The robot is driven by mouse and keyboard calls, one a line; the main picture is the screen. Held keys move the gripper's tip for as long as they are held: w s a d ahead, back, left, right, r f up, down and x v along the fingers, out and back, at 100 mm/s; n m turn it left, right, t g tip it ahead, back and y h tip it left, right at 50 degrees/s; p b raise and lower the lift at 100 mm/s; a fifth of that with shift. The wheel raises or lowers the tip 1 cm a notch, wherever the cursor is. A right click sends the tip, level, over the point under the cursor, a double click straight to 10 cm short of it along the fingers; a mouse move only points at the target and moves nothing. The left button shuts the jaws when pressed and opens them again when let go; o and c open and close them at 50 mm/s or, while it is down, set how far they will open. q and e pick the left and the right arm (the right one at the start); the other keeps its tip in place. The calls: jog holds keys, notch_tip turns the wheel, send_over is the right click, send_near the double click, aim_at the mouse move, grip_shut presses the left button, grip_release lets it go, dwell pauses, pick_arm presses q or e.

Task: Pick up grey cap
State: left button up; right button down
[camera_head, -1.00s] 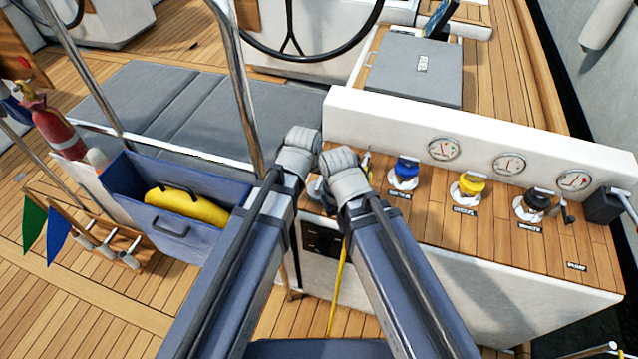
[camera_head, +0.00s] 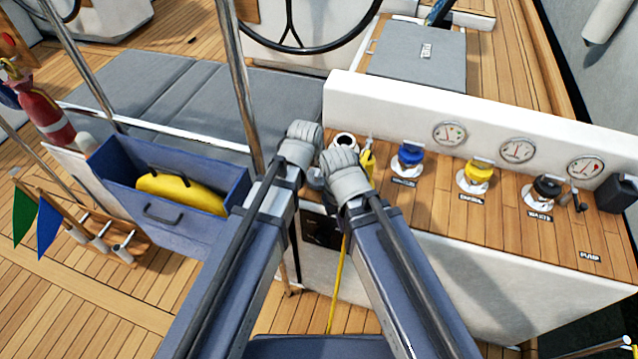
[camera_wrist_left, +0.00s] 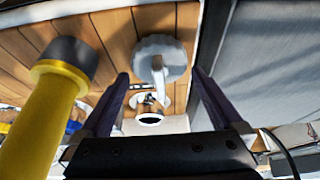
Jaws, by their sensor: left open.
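The grey cap (camera_wrist_left: 158,58) shows in the left wrist view as a scalloped disc with a pale raised handle, over the wooden deck. My left gripper (camera_wrist_left: 161,73) is open, its two dark fingers on either side of the cap in that picture; I cannot tell whether they touch it. In the head view, a small grey part (camera_head: 316,179) between my two wrists may be the cap, mostly hidden. My right gripper's fingers are hidden behind its wrist.
An open white-rimmed fitting (camera_head: 345,142) is just beyond my wrists. A yellow object (camera_wrist_left: 42,120) with a dark end stands close at left in the wrist view. Blue (camera_head: 409,155) and yellow (camera_head: 478,173) caps and gauges line the console. A blue box (camera_head: 185,228) is at left.

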pick_arm(q)
jog(key=shift+b+x, duration=0.45)
jog(key=shift+x, duration=0.55)
jog(key=shift+r, duration=0.1)
jog(key=shift+c, duration=0.2)
jog(key=c, duration=1.2)
